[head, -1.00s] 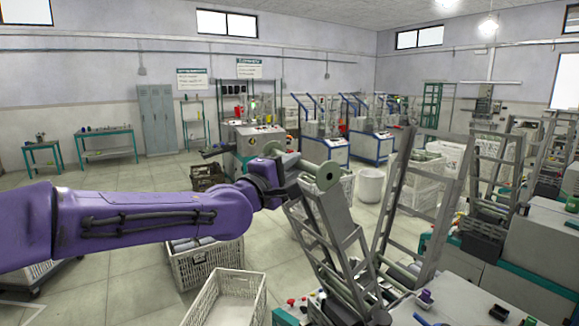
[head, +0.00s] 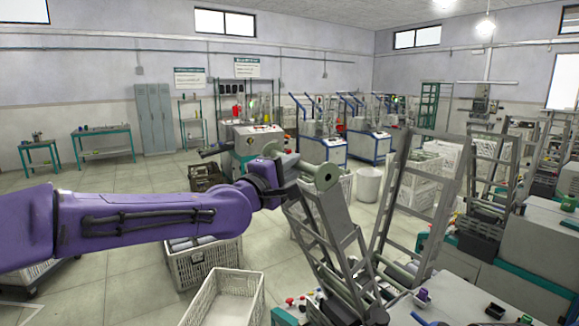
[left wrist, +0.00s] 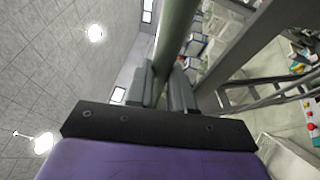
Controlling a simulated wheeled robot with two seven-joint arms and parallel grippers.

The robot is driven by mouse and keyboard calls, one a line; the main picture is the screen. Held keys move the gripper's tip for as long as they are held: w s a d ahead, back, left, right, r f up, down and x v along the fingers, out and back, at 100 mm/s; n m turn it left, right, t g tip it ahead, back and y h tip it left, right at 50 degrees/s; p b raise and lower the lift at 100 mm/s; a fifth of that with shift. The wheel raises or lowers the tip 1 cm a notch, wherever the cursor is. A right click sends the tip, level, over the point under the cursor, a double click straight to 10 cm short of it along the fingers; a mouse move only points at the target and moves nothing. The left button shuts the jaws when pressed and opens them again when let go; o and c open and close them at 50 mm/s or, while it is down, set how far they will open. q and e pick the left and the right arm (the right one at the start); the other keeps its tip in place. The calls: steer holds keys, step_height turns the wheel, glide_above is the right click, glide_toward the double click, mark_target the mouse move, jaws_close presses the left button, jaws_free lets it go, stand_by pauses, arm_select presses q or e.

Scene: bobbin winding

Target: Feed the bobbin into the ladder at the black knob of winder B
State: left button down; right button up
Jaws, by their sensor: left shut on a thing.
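My left gripper (head: 287,172) is shut on a bobbin (head: 326,176), a pale green tube with a round flange facing the camera. In the left wrist view the bobbin's tube (left wrist: 177,32) runs between the two grey fingers (left wrist: 165,88). The bobbin is at the upper end of a slanted grey metal ladder (head: 350,238); I cannot tell whether they touch. A second, taller ladder frame (head: 384,210) leans the other way just to the right. Small knobs show at the ladders' foot, but I cannot make out which is the black knob of winder B. My right gripper is out of view.
White crates (head: 207,270) and (head: 235,284) stand on the floor below my left arm. More winders with ladders (head: 490,185) line the right side. A white bin (head: 368,184) stands behind the ladders. The floor at the left is mostly clear.

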arm_select(q)
steer(key=shift+w+d+f+b, duration=0.25)
steer(key=shift+d+f+b, duration=0.1)
steer(key=shift+f, duration=0.5)
steer(key=shift+w+d+f+b, duration=0.2)
steer(key=shift+w+f+b, duration=0.1)
steer(key=shift+f, duration=0.55)
steer(key=shift+w+d+f+b, duration=0.25)
steer(key=shift+d+f+b, duration=0.1)
steer(key=shift+f, duration=0.5)
steer(key=shift+w+d+f+b, duration=0.2)
steer(key=shift+d+f+b, duration=0.2)
steer(key=shift+f, duration=0.5)
steer(key=shift+w+d+f+b, duration=0.25)
steer(key=shift+f+b, duration=0.25)
steer(key=shift+f, duration=0.4)
steer(key=shift+w+d+f+b, duration=0.2)
steer(key=shift+d+f+b, duration=0.2)
steer(key=shift+f, duration=0.5)
steer(key=shift+f, duration=0.1)
steer(key=shift+w+d+f+b, duration=0.3)
steer(key=shift+f+b, duration=0.2)
steer(key=shift+f, duration=0.4)
steer(key=shift+w+d+f+b, duration=0.25)
steer(key=shift+f+b, duration=0.2)
steer(key=shift+f, duration=0.45)
steer(key=shift+w+d+f+b, duration=0.2)
steer(key=shift+d+f+b, duration=0.25)
steer(key=shift+f, duration=0.45)
steer(key=shift+f, duration=0.1)
